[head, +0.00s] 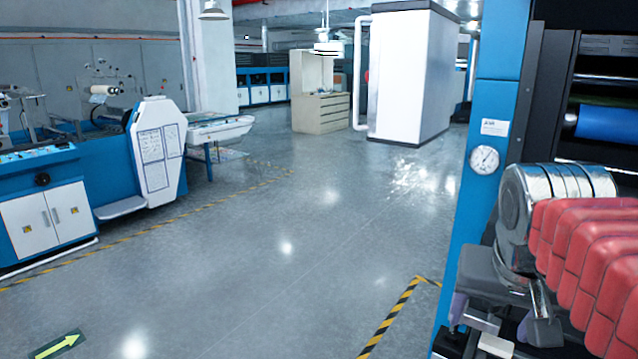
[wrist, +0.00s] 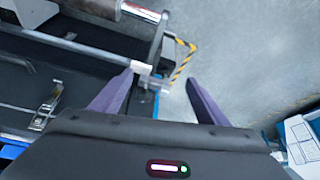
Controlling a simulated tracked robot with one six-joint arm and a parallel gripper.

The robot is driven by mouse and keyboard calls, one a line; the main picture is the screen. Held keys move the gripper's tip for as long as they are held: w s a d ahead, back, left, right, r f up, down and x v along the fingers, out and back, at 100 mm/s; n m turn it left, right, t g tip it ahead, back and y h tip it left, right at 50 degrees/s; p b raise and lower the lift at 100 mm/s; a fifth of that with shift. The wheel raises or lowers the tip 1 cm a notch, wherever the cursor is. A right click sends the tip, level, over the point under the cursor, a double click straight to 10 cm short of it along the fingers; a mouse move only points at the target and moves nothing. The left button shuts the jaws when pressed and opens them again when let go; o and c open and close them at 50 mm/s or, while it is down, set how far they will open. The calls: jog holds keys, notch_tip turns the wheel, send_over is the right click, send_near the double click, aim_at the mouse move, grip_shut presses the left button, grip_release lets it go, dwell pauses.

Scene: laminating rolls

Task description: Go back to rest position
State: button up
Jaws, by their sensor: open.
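My gripper (wrist: 160,77) shows in the wrist view with its two purple-grey fingers spread wide apart. Nothing is held between them. Past the fingertips are a machine's edge and the grey floor. In the head view my gripper (head: 474,316) is at the lower right, partly covered by my arm, with its fingers pointing down in front of the blue machine frame (head: 463,215). Whether the fingers touch the machine cannot be told.
A blue roll (head: 606,122) sits in the machine at the right. In the wrist view a metal roller (wrist: 138,10) and a thin bar (wrist: 65,44) lie close to the left finger. A blue-and-white machine (head: 156,150) stands at left. The floor (head: 270,240) between is clear.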

jog(key=s+a+f+n+t+y, duration=0.1)
jog(key=s+a+f+n, duration=0.4)
jog(key=a+f, duration=0.6)
jog(key=shift+s+f+y, duration=0.4)
jog(key=shift+f+y, duration=0.2)
jog(key=shift+f, duration=0.1)
